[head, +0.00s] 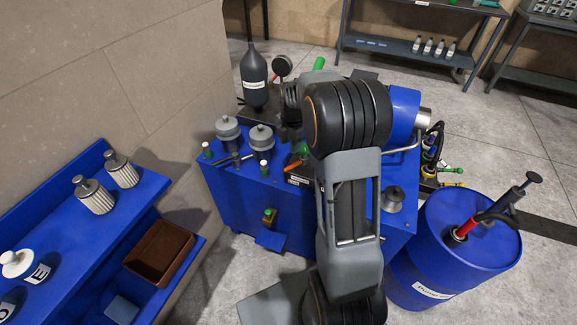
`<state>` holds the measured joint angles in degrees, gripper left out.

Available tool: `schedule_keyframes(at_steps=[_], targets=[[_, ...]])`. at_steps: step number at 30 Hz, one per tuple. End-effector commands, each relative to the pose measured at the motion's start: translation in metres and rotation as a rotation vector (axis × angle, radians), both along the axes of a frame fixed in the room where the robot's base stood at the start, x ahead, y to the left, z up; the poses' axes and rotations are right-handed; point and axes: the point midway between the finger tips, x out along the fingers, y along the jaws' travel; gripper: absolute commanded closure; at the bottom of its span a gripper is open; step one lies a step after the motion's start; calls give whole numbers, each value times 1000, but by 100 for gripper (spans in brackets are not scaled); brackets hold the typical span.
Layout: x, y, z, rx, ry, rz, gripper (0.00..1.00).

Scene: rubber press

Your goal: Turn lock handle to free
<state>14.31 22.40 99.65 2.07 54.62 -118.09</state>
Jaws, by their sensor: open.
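The blue press cabinet (232,200) stands in the middle of the head view. A short lever with a green knob (303,150) sits on its top, just left of my arm. A green grip (319,63) shows behind my arm's upper joint. Another green-knobbed part (268,214) is on the cabinet's front. I cannot tell for sure which of these is the lock handle. My arm rises in front of the cabinet and covers its middle. My gripper cannot be made out; it seems hidden behind my arm.
A black bottle (254,80) and grey canisters (229,130) stand on the cabinet's left. A blue drum (475,260) with a hand pump stands close on the right. A blue shelf (50,215) with a brown tray (160,252) lines the left wall.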

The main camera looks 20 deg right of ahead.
Motion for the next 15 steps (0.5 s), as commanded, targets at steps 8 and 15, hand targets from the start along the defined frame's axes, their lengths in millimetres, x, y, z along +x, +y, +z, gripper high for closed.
schedule_keyframes(at_steps=[8,15], targets=[[2,2,-56,2,6,0,57],[5,3,-92,1,3,-1,57]])
